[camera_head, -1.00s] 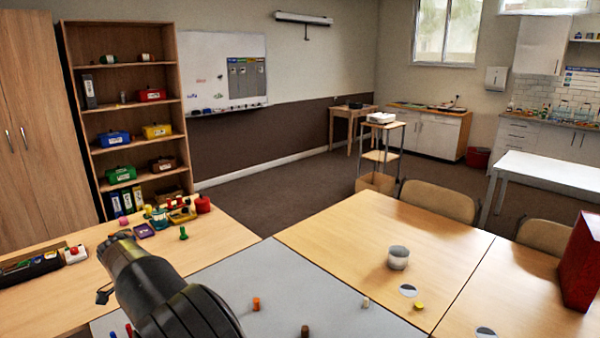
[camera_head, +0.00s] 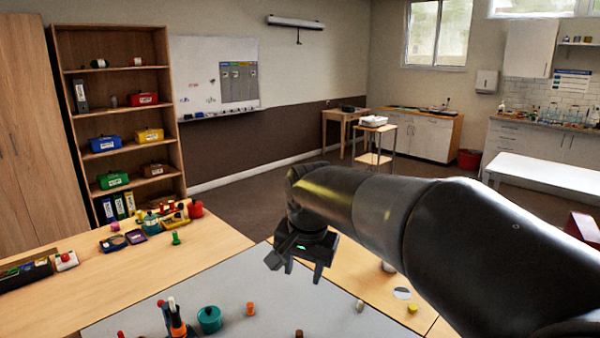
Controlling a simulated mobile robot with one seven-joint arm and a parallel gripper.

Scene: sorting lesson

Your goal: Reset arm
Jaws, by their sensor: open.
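My arm reaches in from the right edge of the head view, across the middle of the picture. My gripper (camera_head: 296,268) hangs at its end, fingers pointing down, above the far edge of the grey mat (camera_head: 245,285). Its fingers are apart and nothing shows between them. Below it on the mat stand an orange peg (camera_head: 250,309), a brown peg (camera_head: 298,333) and a pale peg (camera_head: 360,305), all clear of the gripper.
A teal pot (camera_head: 209,319) and a holder with upright tools (camera_head: 176,324) stand at the mat's front left. A green peg (camera_head: 176,238) and small trays sit on the left table (camera_head: 110,275). A yellow peg (camera_head: 412,309) and red box (camera_head: 582,228) are at right.

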